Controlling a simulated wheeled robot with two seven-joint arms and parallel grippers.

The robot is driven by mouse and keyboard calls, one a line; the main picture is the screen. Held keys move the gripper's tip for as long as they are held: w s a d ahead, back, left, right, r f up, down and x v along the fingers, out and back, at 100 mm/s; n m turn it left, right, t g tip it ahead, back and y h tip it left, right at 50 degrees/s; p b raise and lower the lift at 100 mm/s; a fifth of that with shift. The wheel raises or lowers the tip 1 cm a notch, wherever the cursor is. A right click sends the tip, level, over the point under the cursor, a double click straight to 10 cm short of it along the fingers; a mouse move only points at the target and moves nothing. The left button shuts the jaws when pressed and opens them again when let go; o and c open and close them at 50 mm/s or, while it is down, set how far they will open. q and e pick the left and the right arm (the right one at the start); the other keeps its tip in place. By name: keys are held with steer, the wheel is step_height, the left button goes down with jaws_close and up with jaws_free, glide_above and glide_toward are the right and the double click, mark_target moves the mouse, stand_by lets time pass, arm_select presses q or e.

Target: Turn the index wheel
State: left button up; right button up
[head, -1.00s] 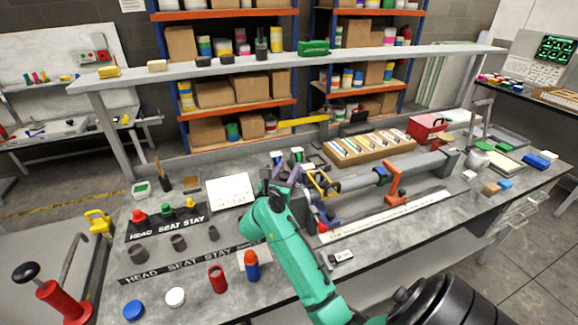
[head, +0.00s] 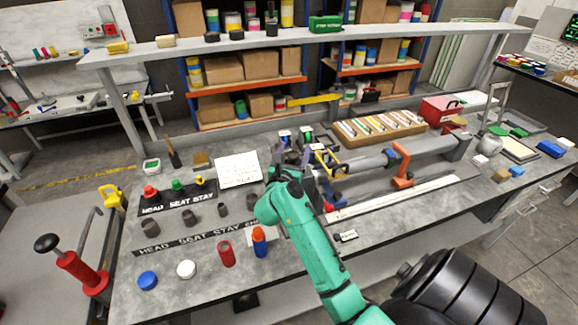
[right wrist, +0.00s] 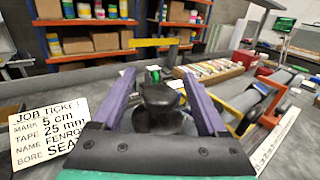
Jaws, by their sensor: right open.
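My right gripper (head: 295,154) is at the left end of the long grey tube fixture (head: 362,171), over the back of the bench. In the right wrist view its two purple fingers (right wrist: 159,76) stand apart. A dark rounded knob-like part (right wrist: 161,98) shows between them; I cannot tell whether it is the index wheel or whether the fingers touch it. No index wheel shows clearly in the head view, where the gripper and arm cover that end of the fixture. My left gripper is not in view.
A white job ticket card (head: 238,170) stands just left of the gripper. An orange clamp (head: 403,166) rises from the fixture to the right. A wooden tray of coloured strips (head: 378,129) lies behind. Red (head: 226,254) and blue-orange (head: 259,242) cylinders stand near the front edge.

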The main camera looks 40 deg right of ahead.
steer(key=b+v, duration=0.4)
steer(key=v, duration=0.9)
steer(key=shift+b, duration=0.4)
